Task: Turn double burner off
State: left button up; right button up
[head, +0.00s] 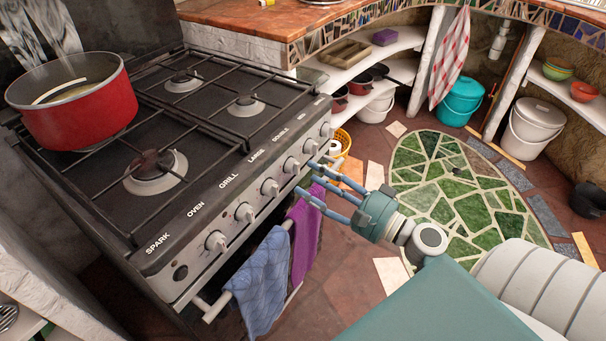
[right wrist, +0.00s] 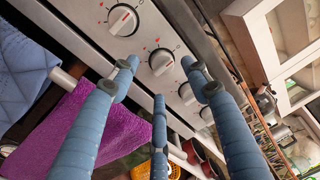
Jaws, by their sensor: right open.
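The black and white stove (head: 215,150) has a row of round knobs along its front, under printed labels. The knob below the DOUBLE label (head: 291,165) is fourth from the left. My right gripper (head: 311,178) is open, its three blue fingers pointing at the panel beside this knob. In the right wrist view a white knob with red marks (right wrist: 162,62) shows between the spread fingers (right wrist: 159,83); it looks like the same one. I cannot tell if the fingers touch it. No flame is visible on the burners. My left gripper is not in view.
A red pot (head: 90,112) stands on the stove's left. A blue towel (head: 262,283) and a purple towel (head: 303,232) hang from the oven rail below the knobs. A yellow basket (head: 341,143) sits beyond the stove's right end. Mosaic floor (head: 450,185) lies open to the right.

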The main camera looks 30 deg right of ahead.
jog(key=v, duration=0.7)
jog(key=shift+s, duration=0.4)
jog(key=shift+f, duration=0.1)
